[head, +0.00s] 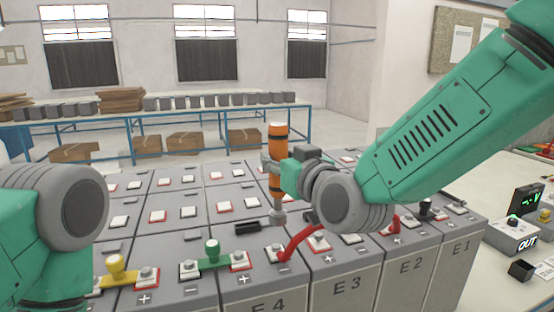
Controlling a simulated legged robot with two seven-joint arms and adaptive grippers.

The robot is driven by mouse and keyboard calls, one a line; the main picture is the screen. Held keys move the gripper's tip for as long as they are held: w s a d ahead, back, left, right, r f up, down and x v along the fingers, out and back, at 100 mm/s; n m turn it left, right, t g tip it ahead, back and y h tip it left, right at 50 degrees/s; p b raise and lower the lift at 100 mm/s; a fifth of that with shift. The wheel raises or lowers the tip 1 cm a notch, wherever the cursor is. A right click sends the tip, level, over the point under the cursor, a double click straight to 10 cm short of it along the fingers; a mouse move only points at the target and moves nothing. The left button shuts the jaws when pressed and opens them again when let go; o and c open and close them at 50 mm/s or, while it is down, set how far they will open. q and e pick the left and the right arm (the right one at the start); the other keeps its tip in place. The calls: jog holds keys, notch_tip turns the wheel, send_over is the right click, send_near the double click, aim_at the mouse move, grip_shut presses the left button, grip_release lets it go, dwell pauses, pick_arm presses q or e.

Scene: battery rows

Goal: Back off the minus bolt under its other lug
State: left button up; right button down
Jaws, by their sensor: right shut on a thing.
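My right gripper (278,170) is shut on an upright orange driver (277,145) with black bands. The driver's grey socket end (278,217) points down and appears to hang above the battery tops, near the red link (300,240). The red link slants over the E4 and E3 batteries. Its lower left end lies by a terminal with a bolt (275,251), close to a minus mark. I cannot tell how far the socket is from that bolt. My left arm shows at the left edge, but its gripper is out of view.
A loose-looking black piece (247,229) lies behind. A meter (527,202) and an OUT box (513,236) stand at the right.

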aim_at(279, 193)
jog(key=shift+s+a+f+b, duration=0.1)
jog(key=shift+a+f+b, duration=0.15)
jog(key=shift+f+b, duration=0.45)
jog(key=shift+s+a+f+b, duration=0.1)
jog(key=shift+a+f+b, duration=0.1)
jog(key=shift+f+b, duration=0.45)
jog(key=shift+w+f+b, duration=0.1)
jog(key=shift+f+b, duration=0.2)
jog(key=shift+f, duration=0.45)
jog(key=shift+d+f+b, duration=0.3)
jog(key=shift+f, duration=0.05)
jog(key=shift+a, duration=0.2)
jog(key=shift+d, duration=0.15)
jog(key=shift+f+b, duration=0.75)
